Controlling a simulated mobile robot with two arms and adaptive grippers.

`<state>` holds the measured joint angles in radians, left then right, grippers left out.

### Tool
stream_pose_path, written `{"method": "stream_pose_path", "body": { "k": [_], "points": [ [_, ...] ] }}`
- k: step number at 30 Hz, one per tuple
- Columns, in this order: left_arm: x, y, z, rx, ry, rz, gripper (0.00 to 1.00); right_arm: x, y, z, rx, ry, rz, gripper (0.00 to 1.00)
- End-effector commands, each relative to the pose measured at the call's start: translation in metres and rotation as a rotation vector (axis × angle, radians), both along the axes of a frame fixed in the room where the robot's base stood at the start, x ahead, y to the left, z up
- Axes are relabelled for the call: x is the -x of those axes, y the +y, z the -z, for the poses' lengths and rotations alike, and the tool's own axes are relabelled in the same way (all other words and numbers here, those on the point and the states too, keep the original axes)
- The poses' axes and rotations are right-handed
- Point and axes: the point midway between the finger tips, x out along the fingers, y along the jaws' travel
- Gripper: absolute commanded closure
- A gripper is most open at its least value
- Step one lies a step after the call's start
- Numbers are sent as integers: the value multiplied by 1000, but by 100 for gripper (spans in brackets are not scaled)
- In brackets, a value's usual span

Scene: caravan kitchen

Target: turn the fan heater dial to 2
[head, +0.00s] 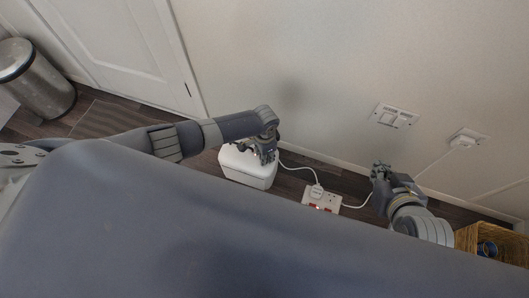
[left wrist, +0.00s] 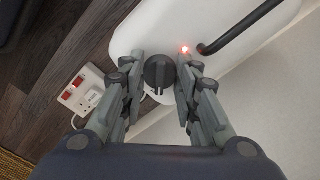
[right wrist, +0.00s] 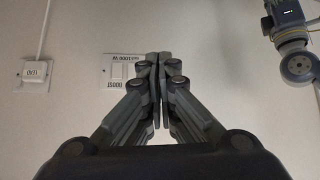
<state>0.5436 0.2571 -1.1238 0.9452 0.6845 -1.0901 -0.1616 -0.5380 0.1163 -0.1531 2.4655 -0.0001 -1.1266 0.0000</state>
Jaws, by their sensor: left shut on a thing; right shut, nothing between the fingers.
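The fan heater (head: 247,172) is a white box on the floor by the wall, and its white top fills much of the left wrist view (left wrist: 225,22). Its dial (left wrist: 159,72) is a dark round knob with a ridge across it. My left gripper (head: 267,154) is over the heater, its fingers (left wrist: 160,68) on both sides of the dial and shut on it. A small red light (left wrist: 184,49) glows beside the right finger. I cannot read any dial markings. My right gripper (head: 379,170) is shut and empty near the wall; its fingertips (right wrist: 158,58) meet in the right wrist view.
A white extension socket (head: 322,198) with red lights and a plug lies on the floor right of the heater. Wall switches (head: 394,116) and a plugged wall socket (head: 468,138) are above. A wicker basket (head: 492,240) stands at right, a metal bin (head: 36,80) at far left.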

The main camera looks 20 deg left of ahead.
Motion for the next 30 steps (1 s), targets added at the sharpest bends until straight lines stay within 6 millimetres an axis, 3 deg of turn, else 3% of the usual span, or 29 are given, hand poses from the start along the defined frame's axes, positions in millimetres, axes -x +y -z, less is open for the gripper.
{"method": "stream_pose_path", "body": {
  "k": [15,30],
  "points": [
    [2,1,1,-1,4,489,95,4,-1,3,4,19,1,100],
    [1,1,1,0,3,950,95,-8,3,-6,-11,-51,-3,100]
  ]
}}
